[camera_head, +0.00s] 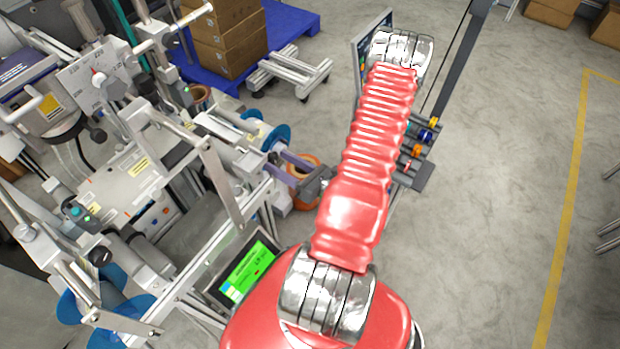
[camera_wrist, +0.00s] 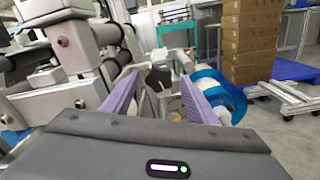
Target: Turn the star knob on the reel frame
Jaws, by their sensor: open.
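The star knob (camera_wrist: 158,79) is a dark lobed knob in the middle of the wrist view, on the pale metal reel frame (camera_wrist: 72,95). My gripper (camera_wrist: 160,85) is open, with its two purple fingers on either side of the knob in the picture. I cannot tell whether either finger touches the knob. In the head view my gripper (camera_head: 279,166) points left at the reel frame (camera_head: 212,180), close to a blue-flanged reel (camera_head: 276,137). I cannot pick out the knob in the head view.
The blue-flanged reel (camera_wrist: 226,92) is just right of my right finger in the wrist view. A green-lit screen (camera_head: 248,270) stands below my gripper in the head view. Boxes (camera_head: 225,38) on a blue pallet (camera_head: 288,25) stand behind. Open floor lies to the right.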

